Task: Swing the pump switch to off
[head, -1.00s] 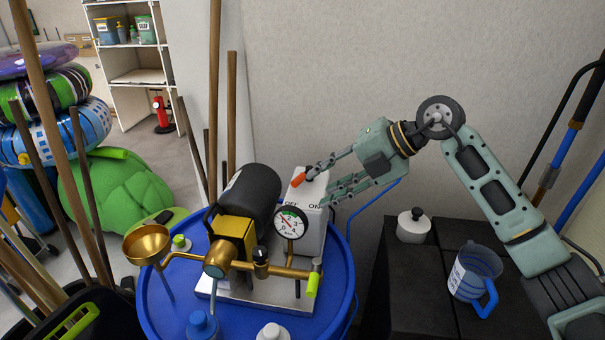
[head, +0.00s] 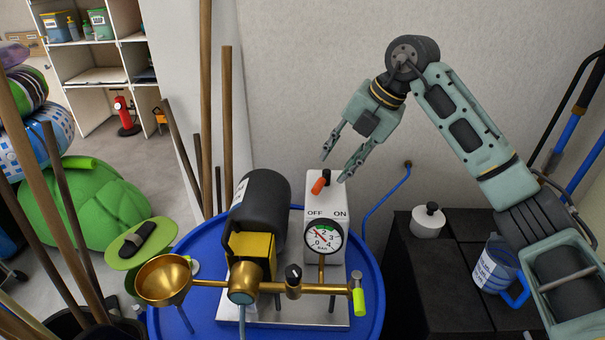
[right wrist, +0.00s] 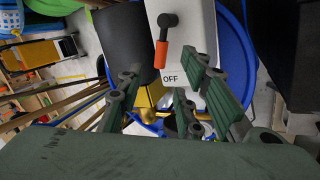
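The pump switch is a lever with an orange tip (head: 318,186) and a black pivot on top of a white box (head: 322,240) marked OFF at left and ON at right. The lever points down and left, to the OFF side. In the right wrist view the orange tip (right wrist: 161,54) points toward the OFF label (right wrist: 172,79). My right gripper (head: 335,167) is open and empty, its fingers just above and right of the lever, seemingly apart from it. My left gripper is not in view.
The pump's black motor (head: 262,205), brass funnel (head: 165,280) and pressure gauge (head: 324,238) stand on a blue round top (head: 368,290). A dark cabinet (head: 440,270) with a white lidded pot (head: 428,221) and a jug (head: 495,266) is at right. Wooden poles rise at left.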

